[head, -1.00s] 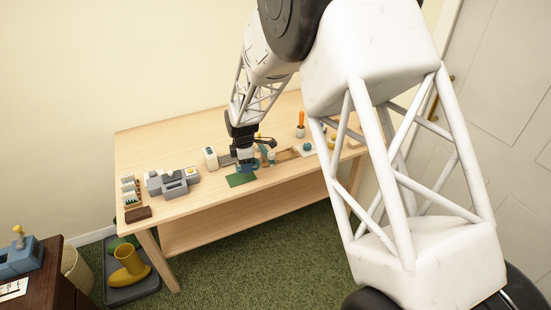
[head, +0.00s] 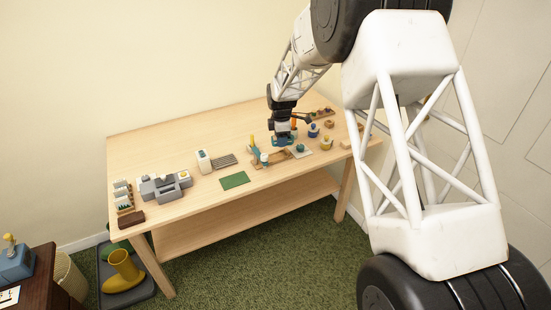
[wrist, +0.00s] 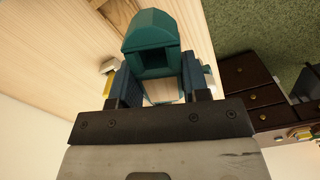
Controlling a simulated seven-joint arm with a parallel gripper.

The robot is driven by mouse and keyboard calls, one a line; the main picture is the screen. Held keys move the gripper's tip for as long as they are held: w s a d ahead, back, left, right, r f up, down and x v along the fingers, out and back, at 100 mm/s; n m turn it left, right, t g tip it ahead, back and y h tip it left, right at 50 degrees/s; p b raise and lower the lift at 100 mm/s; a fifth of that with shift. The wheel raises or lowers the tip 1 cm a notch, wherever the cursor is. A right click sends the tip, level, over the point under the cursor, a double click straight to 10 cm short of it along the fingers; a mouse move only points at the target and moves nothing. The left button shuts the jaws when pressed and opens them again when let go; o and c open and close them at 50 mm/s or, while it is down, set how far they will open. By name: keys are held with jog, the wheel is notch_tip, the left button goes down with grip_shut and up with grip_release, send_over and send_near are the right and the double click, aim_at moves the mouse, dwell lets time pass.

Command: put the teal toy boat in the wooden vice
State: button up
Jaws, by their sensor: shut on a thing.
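My gripper (head: 283,133) is over the right half of the workbench, shut on the teal toy boat (head: 284,141). In the wrist view, the teal boat (wrist: 150,32) sits between the two blue finger pads of the gripper (wrist: 160,80), a dark opening facing the camera. A low brown wooden piece (head: 275,157), which looks like the wooden vice, lies on the bench just below and left of the gripper in the head view. Its jaws are too small to make out. I cannot tell how high the boat is above the bench.
A green mat (head: 234,180) lies left of the wooden piece. A grey machine (head: 164,187), a white bottle (head: 204,161) and a dark grid (head: 223,160) stand further left. A pale square with a teal item (head: 300,148) and several small pots are close on the right.

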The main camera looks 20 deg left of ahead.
jog(key=w+d, duration=0.5)
jog(key=w, duration=0.2)
jog(key=n, duration=0.4)
send_over(274, 158)
jog(key=f, duration=0.1)
jog(key=shift+w+f, duration=0.1)
jog(key=shift+f, duration=0.05)
jog(key=shift+f, duration=3.15)
jog(key=shift+f, duration=1.85)
jog(key=shift+f, duration=0.1)
